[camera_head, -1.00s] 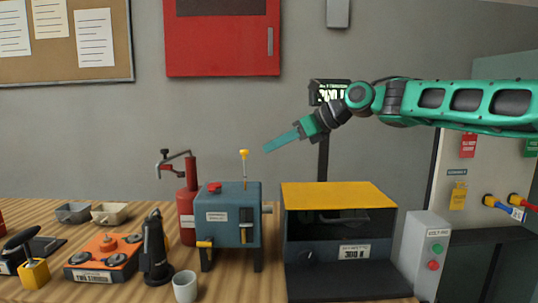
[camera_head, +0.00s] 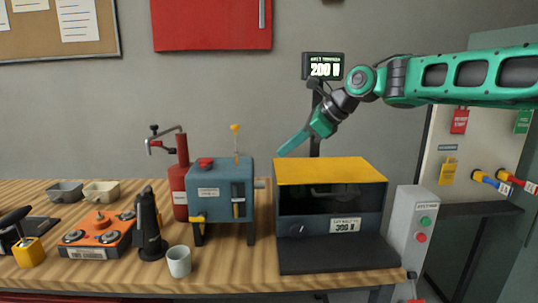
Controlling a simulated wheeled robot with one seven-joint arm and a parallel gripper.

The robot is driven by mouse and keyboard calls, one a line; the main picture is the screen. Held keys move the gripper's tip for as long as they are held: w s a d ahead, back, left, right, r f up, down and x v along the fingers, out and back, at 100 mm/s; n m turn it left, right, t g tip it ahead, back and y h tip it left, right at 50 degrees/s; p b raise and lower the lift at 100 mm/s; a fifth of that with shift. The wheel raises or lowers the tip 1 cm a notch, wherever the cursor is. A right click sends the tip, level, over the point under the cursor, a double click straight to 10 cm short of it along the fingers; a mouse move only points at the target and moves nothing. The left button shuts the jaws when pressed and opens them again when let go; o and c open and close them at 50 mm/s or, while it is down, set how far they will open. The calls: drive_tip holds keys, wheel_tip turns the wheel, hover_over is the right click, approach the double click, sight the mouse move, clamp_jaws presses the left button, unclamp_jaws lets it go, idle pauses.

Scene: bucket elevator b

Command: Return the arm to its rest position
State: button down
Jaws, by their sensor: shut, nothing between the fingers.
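My gripper (camera_head: 294,142) is at the end of my green arm, which reaches in from the right. Its fingers are shut and empty, pointing down and to the left. It hangs in the air above the yellow-topped machine (camera_head: 330,171), and looks clear of everything.
A blue-grey box (camera_head: 222,185) with a yellow-knobbed lever, a red pump (camera_head: 180,190), a white cup (camera_head: 179,262) and an orange device (camera_head: 98,238) stand on the wooden bench (camera_head: 222,278). A grey button box (camera_head: 412,225) stands at right.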

drive_tip(key=s+d+f+n+g+h, duration=0.1)
drive_tip(key=s+d+f+n+h, duration=0.25)
drive_tip(key=s+d+f, duration=0.5)
drive_tip(key=s+d+f+n+g+h, duration=0.1)
drive_tip(key=s+d+f+n+h, duration=0.4)
drive_tip(key=d, duration=0.7)
drive_tip(key=s+d+f+n+g, duration=0.1)
drive_tip(key=s+d+f+n, duration=0.1)
drive_tip(key=s, duration=0.7)
drive_tip(key=s+d+f+n+g, duration=0.1)
drive_tip(key=s+d+f+n, duration=0.1)
drive_tip(key=s+d, duration=0.5)
drive_tip(key=s+d+f+n+g, duration=0.1)
drive_tip(key=s+d+f, duration=0.3)
drive_tip(key=s, duration=0.8)
drive_tip(key=shift+s+d+f+n, duration=0.35)
drive_tip(key=shift+s+d+n, duration=0.1)
drive_tip(key=shift+d, duration=0.25)
drive_tip(key=shift+w+y, duration=0.1)
drive_tip(key=shift+y, duration=0.15)
drive_tip(key=shift+w+f, duration=0.25)
drive_tip(key=shift+w, duration=0.4)
drive_tip(key=shift+s, duration=0.1)
